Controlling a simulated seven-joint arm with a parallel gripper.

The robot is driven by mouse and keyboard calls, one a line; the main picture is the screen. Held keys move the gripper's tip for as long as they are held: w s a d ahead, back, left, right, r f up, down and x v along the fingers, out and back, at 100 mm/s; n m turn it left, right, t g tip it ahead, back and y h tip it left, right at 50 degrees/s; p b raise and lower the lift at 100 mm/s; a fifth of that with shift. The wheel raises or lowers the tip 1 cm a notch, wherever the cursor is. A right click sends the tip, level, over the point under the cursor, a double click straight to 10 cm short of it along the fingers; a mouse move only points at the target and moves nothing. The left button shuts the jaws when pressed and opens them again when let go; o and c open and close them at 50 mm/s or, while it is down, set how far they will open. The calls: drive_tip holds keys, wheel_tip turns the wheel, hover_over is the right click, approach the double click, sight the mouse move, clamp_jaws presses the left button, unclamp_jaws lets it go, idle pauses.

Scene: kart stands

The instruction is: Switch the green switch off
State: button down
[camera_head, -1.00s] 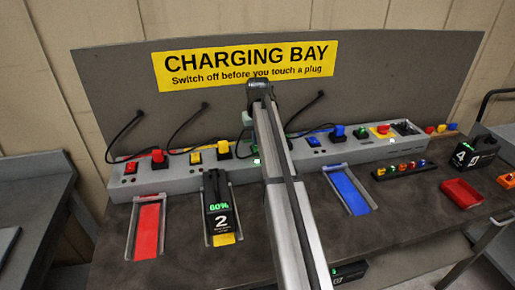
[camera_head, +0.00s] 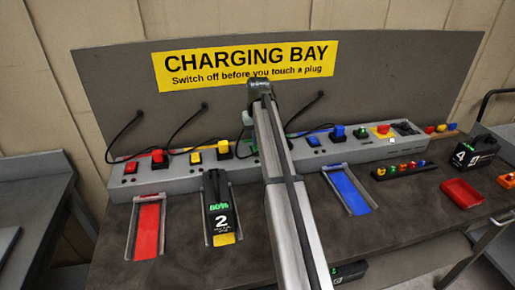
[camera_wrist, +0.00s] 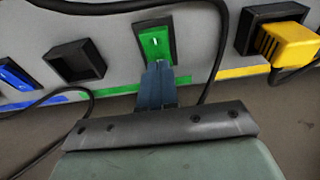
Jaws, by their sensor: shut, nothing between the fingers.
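The green switch (camera_wrist: 155,42) is a green rocker in a black frame on the grey panel in the wrist view. Its lower part is hidden by my fingertips. My gripper (camera_wrist: 158,72) is shut and empty, with its blue-grey fingers at the lower edge of the rocker. They look in contact or nearly so; I cannot tell which. I also cannot tell the rocker's position surely. In the head view my arm hides most of the green station, and my fingertips do not show clearly.
An empty black socket (camera_wrist: 76,61) and a blue switch (camera_wrist: 17,76) lie left of the green switch in the wrist view. A yellow plug (camera_wrist: 287,44) and loose black cables are close right. In the head view, battery 2 (camera_head: 219,205) sits between the red slide (camera_head: 148,230) and my arm.

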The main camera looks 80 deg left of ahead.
wheel_tip(320, 180, up, 6)
idle(0.8)
idle(0.4)
